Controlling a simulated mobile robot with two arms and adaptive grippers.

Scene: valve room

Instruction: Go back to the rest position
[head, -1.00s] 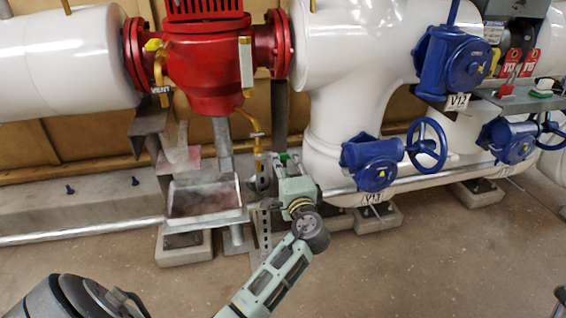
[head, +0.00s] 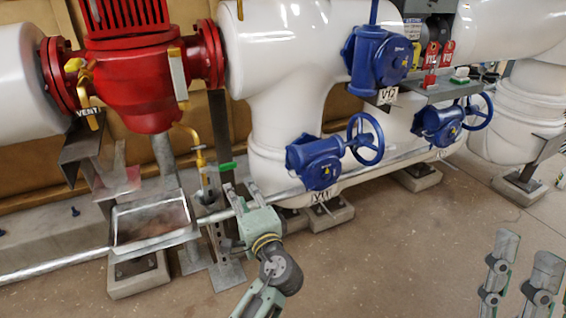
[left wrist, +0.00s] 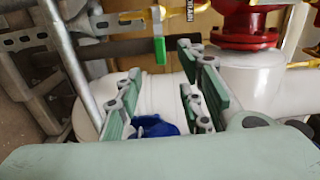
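My left gripper (head: 243,196) is low in the middle of the head view, just below and right of a small green handle (head: 227,166) on the yellow-topped drain pipe. In the left wrist view its two fingers (left wrist: 160,105) stand apart with nothing between them. The green handle also shows there (left wrist: 159,50), beyond the fingertips and apart from them. My right gripper (head: 518,275) shows at the bottom right of the head view, with two grey-green fingers spread and nothing seen between them.
A red valve body (head: 140,75) and white pipes (head: 285,60) stand behind. Blue handwheel valves (head: 318,162) are to the right of the left gripper. A metal tray (head: 152,222) on a stand is to its left. The floor (head: 400,250) in front is clear.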

